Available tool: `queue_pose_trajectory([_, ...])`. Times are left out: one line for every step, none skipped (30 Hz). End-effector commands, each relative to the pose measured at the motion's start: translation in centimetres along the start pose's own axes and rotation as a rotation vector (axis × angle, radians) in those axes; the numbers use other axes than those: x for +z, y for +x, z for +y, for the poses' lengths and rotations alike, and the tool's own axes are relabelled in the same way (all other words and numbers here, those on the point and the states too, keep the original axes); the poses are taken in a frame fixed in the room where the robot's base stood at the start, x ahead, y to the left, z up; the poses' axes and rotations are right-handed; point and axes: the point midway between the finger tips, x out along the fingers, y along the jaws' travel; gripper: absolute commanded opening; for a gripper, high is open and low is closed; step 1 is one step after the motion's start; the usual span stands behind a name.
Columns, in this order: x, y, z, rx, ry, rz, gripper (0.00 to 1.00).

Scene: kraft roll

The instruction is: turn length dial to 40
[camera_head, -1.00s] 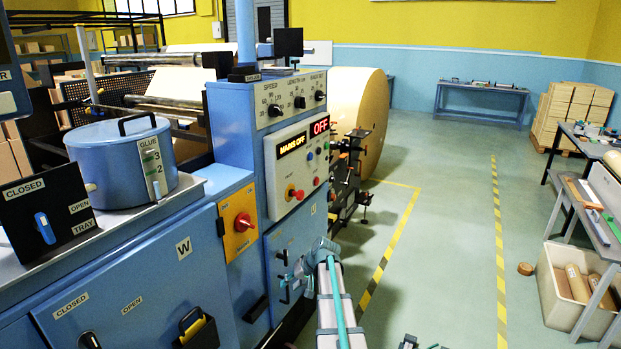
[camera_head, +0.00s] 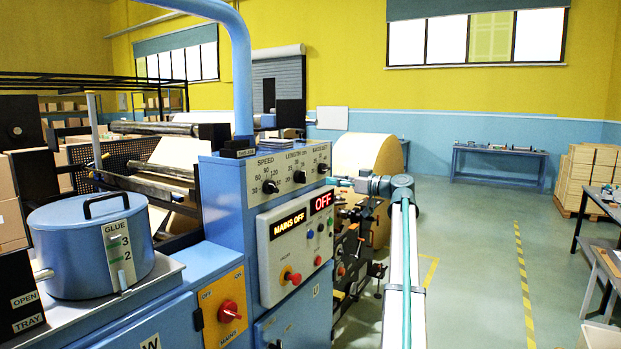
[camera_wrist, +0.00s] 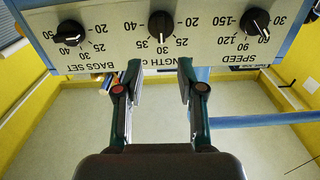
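The length dial (camera_head: 299,177) is the middle black knob on the grey sloped panel, between the speed dial (camera_head: 270,187) and the bags set dial (camera_head: 322,168). In the wrist view, which is upside down, the length dial (camera_wrist: 160,25) has its white mark pointing at about 30. My gripper (camera_wrist: 160,72) is open and empty, its two fingers apart and lined up on either side of the length dial, short of it. In the head view my gripper (camera_head: 335,182) is partly hidden by my arm, beside the panel's right end.
Below the dials is a control box (camera_head: 296,243) with lit MAINS OFF and OFF displays and a red button. A red mains switch (camera_head: 229,311) is lower left.

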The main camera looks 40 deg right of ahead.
Motion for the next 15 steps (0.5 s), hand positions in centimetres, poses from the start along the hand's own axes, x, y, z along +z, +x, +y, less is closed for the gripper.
queue_pose_trajectory([0.0,0.2,-0.1,0.000,-0.016,-0.001,0.39])
queue_pose_trajectory([0.0,0.3,-0.1,0.000,-0.021,-0.001,0.39])
queue_pose_trajectory([0.0,0.6,0.0,0.000,-0.025,-0.002,0.39])
queue_pose_trajectory([0.0,0.8,0.0,0.000,-0.025,-0.002,0.39])
queue_pose_trajectory([-0.1,1.1,0.0,0.000,-0.025,-0.002,0.39])
queue_pose_trajectory([-0.1,1.7,0.0,-0.001,-0.024,-0.003,0.39])
queue_pose_trajectory([-0.1,2.1,0.0,-0.001,-0.024,-0.003,0.39])
queue_pose_trajectory([-0.1,2.5,0.0,-0.001,-0.023,-0.004,0.39])
queue_pose_trajectory([-0.1,3.1,0.0,-0.001,-0.023,-0.004,0.39])
queue_pose_trajectory([-0.1,3.6,0.0,-0.001,-0.023,-0.004,0.39])
queue_pose_trajectory([-0.1,4.2,0.0,0.000,-0.022,-0.004,0.39])
queue_pose_trajectory([-0.1,4.9,0.0,-0.001,-0.023,-0.004,0.39])
queue_pose_trajectory([-0.1,5.5,0.0,-0.001,-0.023,-0.005,0.39])
queue_pose_trajectory([-0.1,6.0,0.0,-0.001,-0.023,-0.004,0.39])
queue_pose_trajectory([-0.1,6.7,0.0,0.000,-0.023,-0.004,0.39])
